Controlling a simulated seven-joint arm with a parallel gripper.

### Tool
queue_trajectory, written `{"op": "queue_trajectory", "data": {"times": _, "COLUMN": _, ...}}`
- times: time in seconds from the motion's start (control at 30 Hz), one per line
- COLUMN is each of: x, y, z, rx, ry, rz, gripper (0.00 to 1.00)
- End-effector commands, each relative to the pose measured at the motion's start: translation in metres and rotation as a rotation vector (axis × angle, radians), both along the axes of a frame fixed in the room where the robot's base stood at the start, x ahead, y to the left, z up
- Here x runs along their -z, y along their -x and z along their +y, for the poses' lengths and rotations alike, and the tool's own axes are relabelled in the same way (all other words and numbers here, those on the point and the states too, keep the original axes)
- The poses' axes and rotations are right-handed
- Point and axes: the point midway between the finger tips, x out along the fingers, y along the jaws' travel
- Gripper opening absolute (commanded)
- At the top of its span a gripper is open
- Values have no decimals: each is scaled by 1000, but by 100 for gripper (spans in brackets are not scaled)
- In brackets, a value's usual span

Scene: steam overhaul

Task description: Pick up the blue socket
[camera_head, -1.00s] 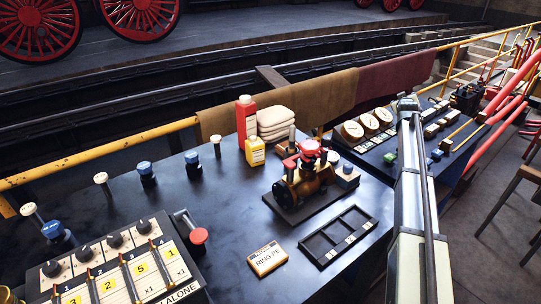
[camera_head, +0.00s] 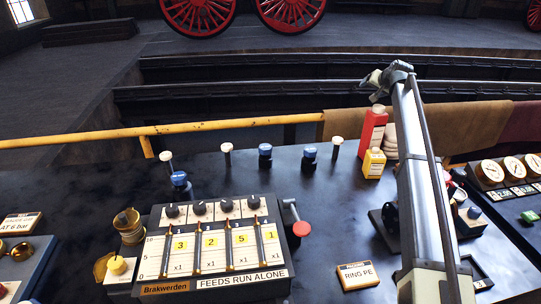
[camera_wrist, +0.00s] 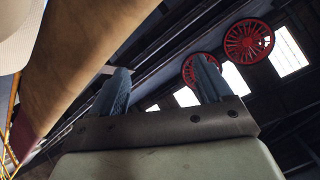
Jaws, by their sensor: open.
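Two short dark cylinders with blue tops stand at the back of the dark bench in the head view, a left one (camera_head: 265,155) and a right one (camera_head: 309,158). A third blue-topped piece (camera_head: 180,182) stands behind the left end of the control panel. I cannot tell which of these is the blue socket. My gripper (camera_wrist: 163,80) is open, with nothing between its two blue-grey fingers in the wrist view. In the head view my gripper (camera_head: 371,80) is raised beyond the bench's back edge, well apart from the blue-topped pieces.
White-topped pegs (camera_head: 226,150) stand among the blue pieces. A red bottle (camera_head: 373,130) and yellow bottle (camera_head: 374,163) stand to their right. A yellow rail (camera_head: 230,123) runs behind the bench. The "Brakwerden" panel (camera_head: 215,240) fills the front; a RING PE label (camera_head: 357,275) lies right of it.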

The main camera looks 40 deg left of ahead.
Motion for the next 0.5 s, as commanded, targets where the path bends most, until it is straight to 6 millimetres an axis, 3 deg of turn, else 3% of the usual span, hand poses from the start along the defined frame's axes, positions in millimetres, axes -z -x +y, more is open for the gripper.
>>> {"op": "queue_trajectory", "data": {"times": 0.03, "x": 4, "y": 22, "z": 30, "rx": -2, "ry": -8, "rz": 71, "gripper": 79}}
{"op": "queue_trajectory", "data": {"times": 0.2, "x": 22, "y": 99, "z": 104, "rx": 74, "ry": -4, "rz": 345, "gripper": 79}}
{"op": "queue_trajectory", "data": {"times": 0.5, "x": 41, "y": 250, "z": 198, "rx": 373, "ry": 111, "rz": 746, "gripper": 79}}
